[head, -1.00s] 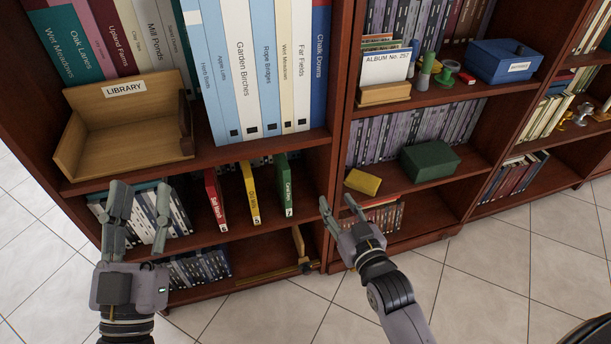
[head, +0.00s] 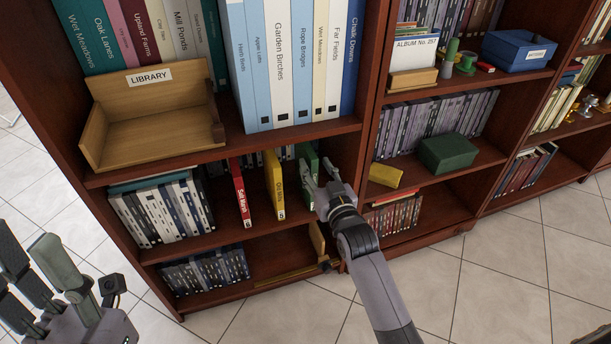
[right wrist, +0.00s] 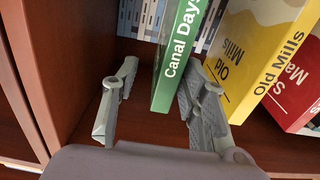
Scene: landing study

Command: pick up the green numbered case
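The green case (head: 307,160), with "Canal Days" on its spine, stands upright on the middle shelf of the left bookcase. It also shows in the right wrist view (right wrist: 180,52). My right gripper (head: 318,178) is open at it. In the right wrist view, its fingers (right wrist: 158,85) are on either side of the spine, the right finger very close to it, the left with a clear gap. I cannot tell whether the right finger touches. The number is not readable. My left gripper (head: 28,262) is open and empty at the lower left, away from the shelves.
A yellow "Old Mills" case (head: 275,183) and a red "Salt Marsh" case (head: 241,196) stand left of the green one. The bookcase's upright panel (right wrist: 75,65) is close on the other side. A wooden library holder (head: 155,135) sits on the shelf above.

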